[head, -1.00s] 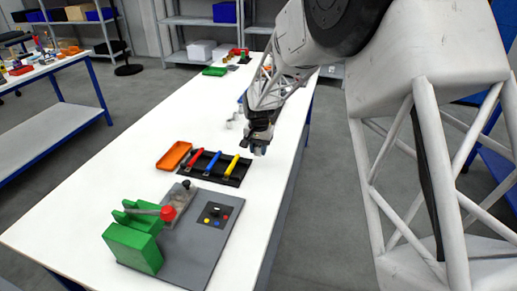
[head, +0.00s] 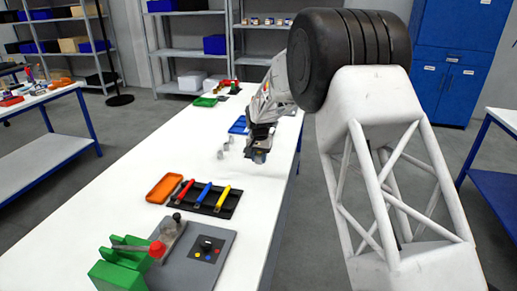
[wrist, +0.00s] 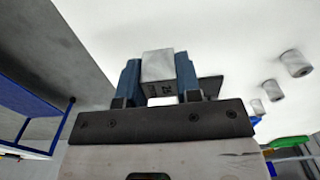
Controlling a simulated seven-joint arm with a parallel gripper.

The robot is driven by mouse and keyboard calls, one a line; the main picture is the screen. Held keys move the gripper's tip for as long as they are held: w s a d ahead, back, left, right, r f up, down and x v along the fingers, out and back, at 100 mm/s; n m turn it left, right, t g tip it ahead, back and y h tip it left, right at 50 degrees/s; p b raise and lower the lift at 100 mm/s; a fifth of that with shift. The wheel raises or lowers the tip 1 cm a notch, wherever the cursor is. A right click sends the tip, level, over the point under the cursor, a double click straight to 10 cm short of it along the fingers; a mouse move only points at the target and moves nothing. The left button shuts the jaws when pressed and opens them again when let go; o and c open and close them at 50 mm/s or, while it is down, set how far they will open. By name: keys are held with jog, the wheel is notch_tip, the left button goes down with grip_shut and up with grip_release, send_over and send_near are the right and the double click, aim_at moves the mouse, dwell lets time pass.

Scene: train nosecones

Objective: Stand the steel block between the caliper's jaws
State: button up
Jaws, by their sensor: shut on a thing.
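My gripper (head: 257,157) is over the white table's right side, beyond the tool tray. In the wrist view my gripper (wrist: 158,80) has its two blue fingers shut on a pale steel block (wrist: 158,67), one finger on each side. A dark marking, perhaps a number, shows on the block's near face. A green fixture (head: 118,275) with upright parts stands at the near left; it looks like the caliper, but I cannot be sure. It is cut off by the lower edge, and the space between its jaws is not clear.
A grey plate (head: 222,270) with a button box (head: 207,247) lies at the near end. A black tray (head: 232,208) holds red, blue and yellow-handled tools beside an orange tray (head: 164,188). Small steel pieces (head: 220,154) stand left of my gripper, also in the wrist view (wrist: 295,63).

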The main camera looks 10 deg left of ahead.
jog(key=w, duration=0.6)
jog(key=shift+d+r, duration=0.15)
jog(key=shift+d, duration=0.25)
jog(key=shift+w, duration=0.15)
jog(key=shift+w+a+f, duration=0.25)
jog(key=shift+w+a, duration=0.75)
jog(key=shift+w, duration=1.3)
jog(key=shift+w+a+f, duration=0.2)
jog(key=shift+w+a, duration=0.85)
jog(key=shift+w, duration=1.25)
jog(key=shift+w+a+f, duration=0.25)
jog(key=shift+w+a, duration=0.75)
jog(key=shift+w, duration=1.3)
jog(key=shift+w+a, duration=0.1)
jog(key=shift+w, duration=0.1)
jog(key=shift+w+f, duration=0.1)
jog(key=shift+w, duration=0.05)
jog(key=shift+f, duration=1.65)
jog(key=shift+f, duration=0.15)
